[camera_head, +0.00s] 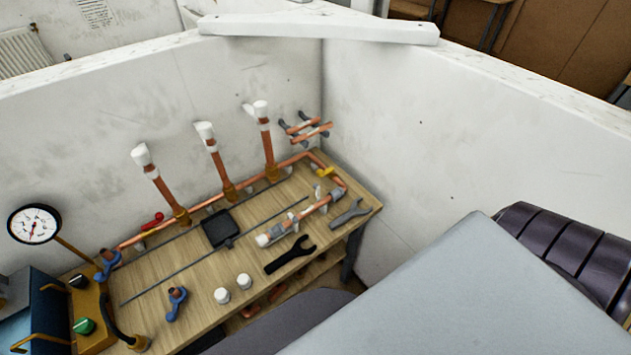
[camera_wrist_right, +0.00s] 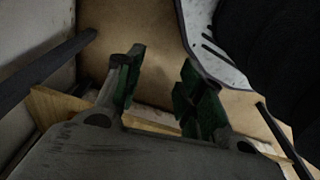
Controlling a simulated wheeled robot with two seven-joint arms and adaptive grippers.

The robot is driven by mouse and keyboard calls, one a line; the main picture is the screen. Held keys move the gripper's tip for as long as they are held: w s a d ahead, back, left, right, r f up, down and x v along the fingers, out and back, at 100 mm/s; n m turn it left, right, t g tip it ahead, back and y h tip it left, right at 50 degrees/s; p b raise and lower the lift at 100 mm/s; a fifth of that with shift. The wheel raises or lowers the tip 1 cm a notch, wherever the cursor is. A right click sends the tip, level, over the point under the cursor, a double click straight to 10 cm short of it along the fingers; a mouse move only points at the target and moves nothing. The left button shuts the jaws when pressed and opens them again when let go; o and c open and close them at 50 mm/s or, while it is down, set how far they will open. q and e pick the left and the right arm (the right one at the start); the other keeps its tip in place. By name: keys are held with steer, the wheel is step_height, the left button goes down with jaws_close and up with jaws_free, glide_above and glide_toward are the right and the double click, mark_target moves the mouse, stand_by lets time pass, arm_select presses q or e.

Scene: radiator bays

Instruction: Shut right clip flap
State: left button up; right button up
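Small white pipe clips stand on the bench. One with a thin upright white piece (camera_head: 317,191) is at the right, by the pipe's bend; another upright white piece (camera_head: 292,217) is nearer, beside a short copper pipe (camera_head: 304,215). I cannot tell for certain which is the right clip flap; the pieces are small. The right wrist view shows no clip. There my right gripper (camera_wrist_right: 155,88) has its green-padded fingers apart with nothing between them. It does not show in the head view. My left gripper is in neither view.
The wooden bench (camera_head: 196,278) carries a long copper pipe with three white-topped risers, a black tray (camera_head: 219,229), a black spanner (camera_head: 290,254), a grey spanner (camera_head: 350,212), two white caps and a blue-handled valve (camera_head: 175,303). White walls (camera_head: 420,140) close the back and right.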

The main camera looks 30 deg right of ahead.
steer(key=w+a+r+p, duration=0.1)
steer(key=w+r, duration=0.3)
steer(key=r, duration=0.6)
steer(key=w+r+t, duration=0.1)
steer(key=w+r, duration=0.3)
steer(key=r, duration=0.6)
steer(key=w+a+r+p, duration=0.1)
steer(key=w+r, duration=0.4)
steer(key=r, duration=0.5)
steer(key=w+v, duration=0.2)
steer(key=v, duration=0.6)
steer(key=w+r+v, duration=0.1)
steer(key=w+v, duration=0.1)
steer(key=v, duration=0.6)
steer(key=shift+w, duration=3.15)
steer(key=w+d+r+m+g, duration=0.1)
steer(key=w+d+r+g, duration=0.1)
steer(key=w+d+r, duration=1)
steer(key=shift+w+r+g+p, duration=0.2)
steer(key=shift+w+g+p, duration=0.2)
steer(key=shift+w, duration=0.85)
steer(key=shift+d+f+m, duration=0.1)
steer(key=shift+f+m, duration=0.1)
steer(key=shift+m, duration=0.1)
